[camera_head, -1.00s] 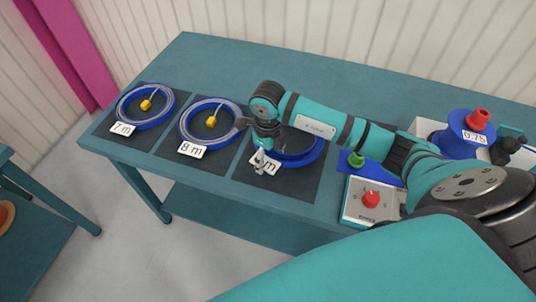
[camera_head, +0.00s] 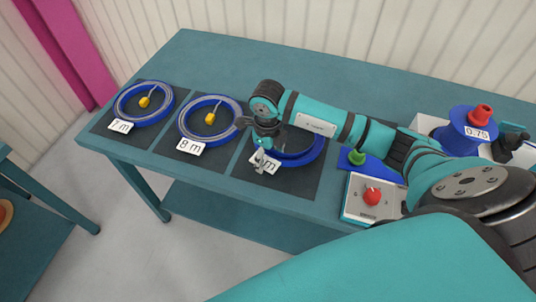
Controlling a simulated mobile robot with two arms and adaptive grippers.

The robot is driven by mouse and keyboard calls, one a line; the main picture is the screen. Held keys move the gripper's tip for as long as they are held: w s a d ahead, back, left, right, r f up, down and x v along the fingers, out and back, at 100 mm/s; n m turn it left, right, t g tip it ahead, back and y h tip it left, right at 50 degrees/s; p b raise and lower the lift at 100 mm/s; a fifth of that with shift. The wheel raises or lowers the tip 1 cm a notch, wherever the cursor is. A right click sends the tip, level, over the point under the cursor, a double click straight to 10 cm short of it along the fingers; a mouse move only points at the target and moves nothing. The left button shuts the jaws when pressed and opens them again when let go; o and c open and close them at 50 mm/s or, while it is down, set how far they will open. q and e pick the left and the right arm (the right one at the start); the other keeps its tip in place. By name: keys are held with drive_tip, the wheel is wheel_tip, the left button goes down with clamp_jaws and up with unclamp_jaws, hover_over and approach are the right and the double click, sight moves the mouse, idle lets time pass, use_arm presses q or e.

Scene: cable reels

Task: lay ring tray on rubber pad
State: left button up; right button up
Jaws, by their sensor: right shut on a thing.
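Three blue ring trays are on dark rubber pads along the table's front. The left ring tray (camera_head: 144,119), labelled 7 m, holds coiled cable with a yellow end and lies on the left pad (camera_head: 103,118). The middle ring tray (camera_head: 209,138), labelled 8 m, looks alike and lies on the middle pad (camera_head: 170,152). The third ring tray (camera_head: 316,155) is over the right pad (camera_head: 295,188), its label partly covered. My right gripper (camera_head: 261,160) is shut on this third tray's near left side, and my arm hides much of it. My left gripper is not in view.
A control box with a red knob (camera_head: 372,196) and a blue item with a green knob (camera_head: 356,157) stand right of the pads. A blue reel labelled 0.75 (camera_head: 462,138) stands by a white bin (camera_head: 427,125). The table's back (camera_head: 230,65) is clear.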

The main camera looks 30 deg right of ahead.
drive_tip(key=shift+f, duration=0.3)
drive_tip(key=shift+f+b, duration=0.45)
drive_tip(key=shift+b, duration=0.1)
idle(0.3)
drive_tip(key=shift+f+b, duration=0.2)
drive_tip(key=shift+b, duration=0.1)
drive_tip(key=o, duration=1.8)
drive_tip(key=shift+o, duration=0.5)
drive_tip(key=shift+r, duration=0.15)
drive_tip(key=shift+r+p, duration=2.7)
drive_tip(key=shift+r, duration=1.2)
